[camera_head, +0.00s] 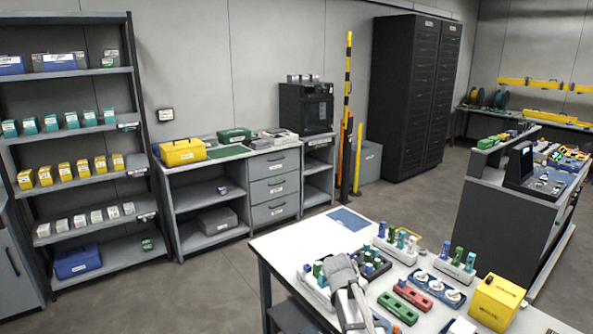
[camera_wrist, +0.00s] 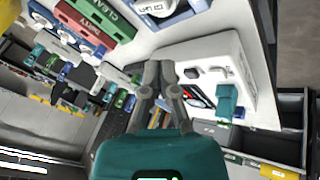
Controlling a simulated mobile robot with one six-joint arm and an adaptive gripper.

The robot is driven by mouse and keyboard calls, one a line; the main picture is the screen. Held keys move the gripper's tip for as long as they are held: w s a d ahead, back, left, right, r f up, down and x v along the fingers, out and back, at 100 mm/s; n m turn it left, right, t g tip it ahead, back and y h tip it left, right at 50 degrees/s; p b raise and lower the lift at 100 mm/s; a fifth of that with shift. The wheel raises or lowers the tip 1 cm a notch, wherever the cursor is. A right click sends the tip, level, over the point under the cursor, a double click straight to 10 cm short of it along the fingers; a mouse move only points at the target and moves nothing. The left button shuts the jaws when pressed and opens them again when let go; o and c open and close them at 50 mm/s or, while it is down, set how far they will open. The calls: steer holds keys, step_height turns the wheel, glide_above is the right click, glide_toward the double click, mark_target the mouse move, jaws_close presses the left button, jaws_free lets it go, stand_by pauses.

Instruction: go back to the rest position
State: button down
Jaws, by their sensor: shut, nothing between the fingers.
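My gripper (camera_wrist: 159,66) shows in the wrist view with its dark grey fingertips together and nothing between them. Its teal body fills the bottom of that view. The fingers appear in front of the edge of a white block (camera_wrist: 226,56) with a teal piece (camera_wrist: 227,103) on it; I cannot tell the distance. In the head view, my grey arm (camera_head: 347,290) reaches over the front of the white work table (camera_head: 283,243). The fingertips cannot be made out there.
A green tray (camera_head: 398,309), a red tray (camera_head: 413,296), a blue tray with white round dishes (camera_head: 421,275) and a yellow box (camera_head: 497,303) crowd the table right of my arm. Bottle racks stand behind. The table's back left is mostly clear. Shelves (camera_head: 70,75) stand left.

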steer(key=s+a+g+y+p, duration=0.1)
steer(key=s+g+y, duration=0.3)
steer(key=s, duration=1.4)
steer(key=shift+s+a+p, duration=0.2)
steer(key=shift+s+p, duration=0.1)
steer(key=shift+p, duration=0.15)
